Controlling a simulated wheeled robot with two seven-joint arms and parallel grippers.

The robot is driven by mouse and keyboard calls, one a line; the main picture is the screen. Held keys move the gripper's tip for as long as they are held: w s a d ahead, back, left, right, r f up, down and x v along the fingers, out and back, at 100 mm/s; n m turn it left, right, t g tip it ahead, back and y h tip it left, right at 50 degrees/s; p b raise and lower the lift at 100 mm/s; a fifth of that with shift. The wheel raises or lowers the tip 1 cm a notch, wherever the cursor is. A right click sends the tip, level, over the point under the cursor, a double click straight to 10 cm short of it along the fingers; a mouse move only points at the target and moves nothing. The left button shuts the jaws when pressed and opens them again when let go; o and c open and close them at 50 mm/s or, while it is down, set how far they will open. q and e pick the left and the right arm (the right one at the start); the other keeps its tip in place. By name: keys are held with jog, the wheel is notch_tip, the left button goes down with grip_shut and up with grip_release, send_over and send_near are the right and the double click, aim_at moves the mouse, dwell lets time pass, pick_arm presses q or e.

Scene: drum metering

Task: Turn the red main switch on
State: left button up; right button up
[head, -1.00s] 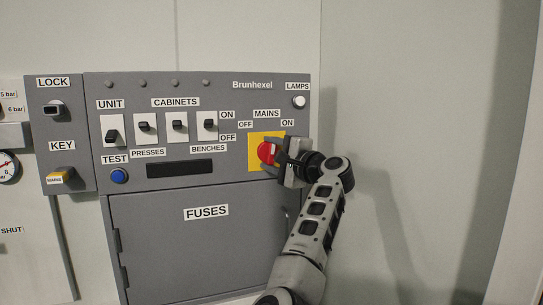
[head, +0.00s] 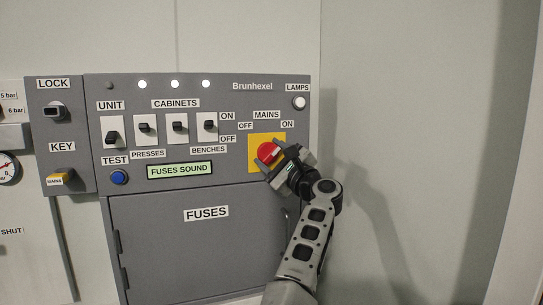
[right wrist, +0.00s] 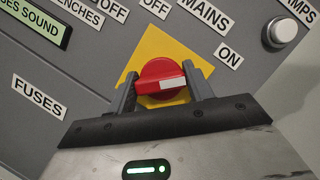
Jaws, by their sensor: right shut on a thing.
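The red main switch (head: 268,153) sits on a yellow plate (head: 255,141) under the MAINS label, between the OFF and ON labels. In the right wrist view the red knob (right wrist: 160,80) has a white mark on its grip bar, pointing toward the ON label (right wrist: 229,56). My right gripper (head: 273,158) is shut on the knob, with one finger on each side of it. It comes from the lower right and is rolled along with the knob. My left gripper is not in view.
The display (head: 180,170) reads FUSES SOUND, and three lamps (head: 174,84) above the CABINETS switches are lit white. A closed FUSES door (head: 190,250) is below. A LOCK and KEY panel (head: 62,120) stands at left. The wall at right is bare.

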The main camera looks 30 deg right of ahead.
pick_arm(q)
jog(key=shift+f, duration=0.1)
pick_arm(e)
jog(key=shift+f, duration=0.1)
jog(key=o, duration=1)
pick_arm(q)
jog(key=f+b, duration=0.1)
jog(key=b, duration=0.3)
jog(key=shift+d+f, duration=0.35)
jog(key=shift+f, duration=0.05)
pick_arm(e)
jog(key=v, duration=1.6)
jog(key=shift+a, duration=0.1)
